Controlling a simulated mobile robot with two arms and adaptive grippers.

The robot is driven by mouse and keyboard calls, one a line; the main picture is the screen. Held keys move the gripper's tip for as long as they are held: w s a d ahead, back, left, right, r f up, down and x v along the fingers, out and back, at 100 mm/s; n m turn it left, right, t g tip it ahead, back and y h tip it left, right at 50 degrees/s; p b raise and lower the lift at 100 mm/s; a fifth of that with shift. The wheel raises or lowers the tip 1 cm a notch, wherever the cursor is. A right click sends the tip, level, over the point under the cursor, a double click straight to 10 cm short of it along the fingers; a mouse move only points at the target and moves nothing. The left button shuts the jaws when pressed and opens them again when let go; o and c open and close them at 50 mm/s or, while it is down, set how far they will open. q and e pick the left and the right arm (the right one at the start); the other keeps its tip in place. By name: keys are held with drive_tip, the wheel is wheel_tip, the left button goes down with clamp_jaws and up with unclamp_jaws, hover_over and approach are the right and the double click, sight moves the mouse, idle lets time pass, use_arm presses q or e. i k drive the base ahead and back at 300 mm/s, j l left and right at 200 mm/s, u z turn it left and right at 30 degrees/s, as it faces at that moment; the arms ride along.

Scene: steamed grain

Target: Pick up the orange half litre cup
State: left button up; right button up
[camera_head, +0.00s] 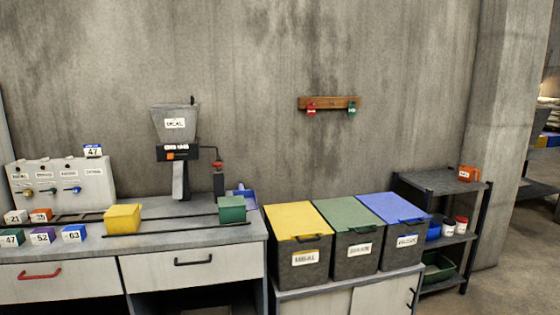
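A small orange cup (467,174) with a white label stands on the top shelf of the dark metal rack (440,183) at the right. It is near the shelf's right end. The writing on its label is too small to read. Neither of my grippers is in view.
Bins with yellow (297,222), green (349,217) and blue lids (393,208) stand on a cabinet left of the rack. Further left, a counter (190,236) carries a grain mill (175,125), a yellow box (122,218), a green box (231,209) and numbered blocks. Floor shows at right.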

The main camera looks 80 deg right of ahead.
sight(467, 173)
drive_tip(key=z, duration=4)
drive_tip(key=i+l+z, duration=0.1)
drive_tip(key=i+z, duration=0.25)
drive_tip(key=i, duration=1.95)
drive_tip(key=i+l+u, duration=0.15)
drive_tip(key=i+u, duration=0.35)
drive_tip(key=i+l+u, duration=0.45)
drive_tip(key=i, duration=0.2)
drive_tip(key=i+l+u, duration=0.5)
